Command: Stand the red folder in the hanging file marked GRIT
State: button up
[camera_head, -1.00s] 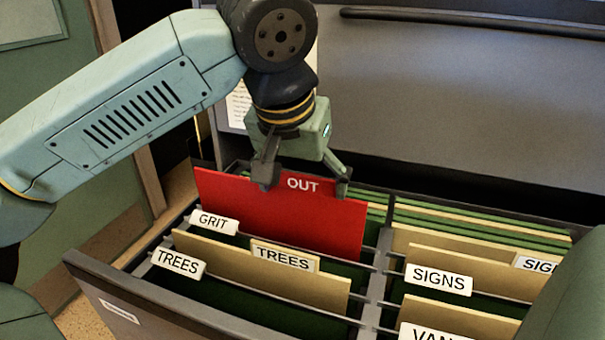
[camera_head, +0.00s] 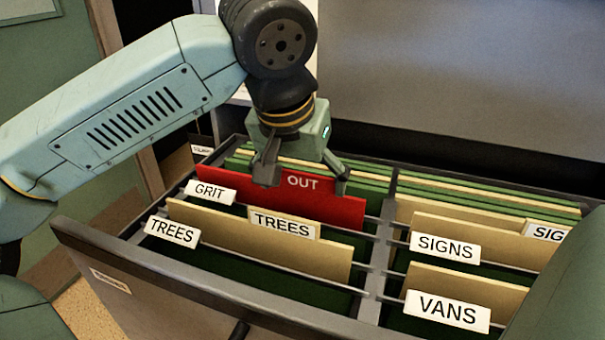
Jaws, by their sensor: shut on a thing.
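The red folder (camera_head: 335,210), marked OUT on its tab, is upright in the left bay of the open drawer. My gripper (camera_head: 306,180) is shut on its top edge near the OUT mark. The white GRIT tab (camera_head: 211,192) stands in front of the folder's left end. The folder's lower part is hidden behind the GRIT rail and the tan TREES folder (camera_head: 262,244). I cannot see whether its bottom edge rests on anything. Green and tan files (camera_head: 362,180) stand close behind it.
A white TREES tab (camera_head: 172,231) stands at the front left. Across a divider, the right bay holds SIGNS (camera_head: 445,247) and VANS (camera_head: 447,310) files. The drawer's front panel (camera_head: 215,290) runs along the near side. A grey cabinet face (camera_head: 450,80) rises behind.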

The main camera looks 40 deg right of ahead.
jog(key=o, duration=1.4)
jog(key=shift+r+p, duration=3.05)
jog(key=shift+r, duration=0.45)
